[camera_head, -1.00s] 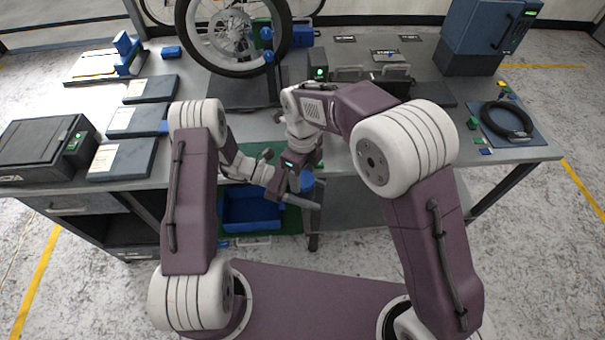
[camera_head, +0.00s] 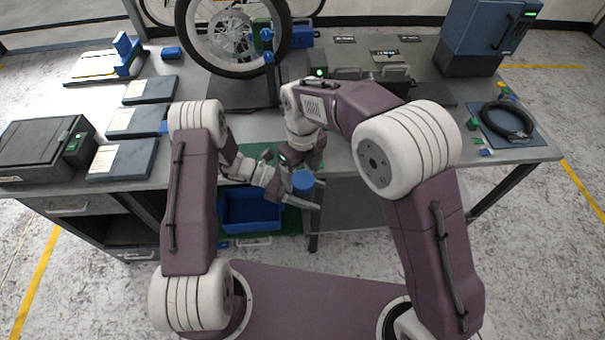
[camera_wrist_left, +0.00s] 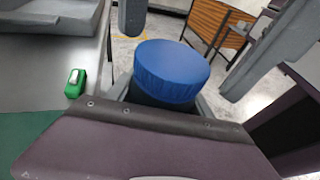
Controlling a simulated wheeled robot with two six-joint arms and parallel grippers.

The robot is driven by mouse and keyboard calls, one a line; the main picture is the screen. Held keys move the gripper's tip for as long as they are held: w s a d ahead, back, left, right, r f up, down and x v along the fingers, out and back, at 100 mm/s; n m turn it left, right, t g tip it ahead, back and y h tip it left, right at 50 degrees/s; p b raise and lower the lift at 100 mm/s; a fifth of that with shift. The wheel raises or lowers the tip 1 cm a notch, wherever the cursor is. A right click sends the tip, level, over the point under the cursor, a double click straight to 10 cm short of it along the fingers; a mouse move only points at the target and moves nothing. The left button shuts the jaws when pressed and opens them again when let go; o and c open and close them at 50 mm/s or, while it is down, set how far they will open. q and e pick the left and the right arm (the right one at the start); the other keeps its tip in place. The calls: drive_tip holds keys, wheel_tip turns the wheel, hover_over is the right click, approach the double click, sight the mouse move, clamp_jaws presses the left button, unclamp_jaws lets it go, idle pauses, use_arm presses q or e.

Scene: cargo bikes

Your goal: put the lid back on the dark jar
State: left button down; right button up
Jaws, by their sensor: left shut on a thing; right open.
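The blue lid (camera_head: 303,181) sits on top of the dark jar (camera_wrist_left: 150,98), and the lid also shows in the left wrist view (camera_wrist_left: 172,70). No gap shows between lid and jar on the visible side. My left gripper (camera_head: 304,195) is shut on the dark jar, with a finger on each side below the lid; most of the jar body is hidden. My right gripper (camera_wrist_left: 198,38) is open, its two grey fingers apart above and beyond the lid, not touching it as far as I can see.
The workbench (camera_head: 345,155) lies just beyond the jar, with a wheel (camera_head: 232,35) on a stand. A blue bin (camera_head: 250,208) sits on a green mat below. A small green item (camera_wrist_left: 76,82) lies near the bench edge. A coiled cable (camera_head: 506,120) is at right.

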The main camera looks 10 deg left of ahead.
wheel_tip(320, 180, up, 4)
drive_tip(key=shift+f, duration=0.2)
drive_tip(key=shift+c, duration=0.5)
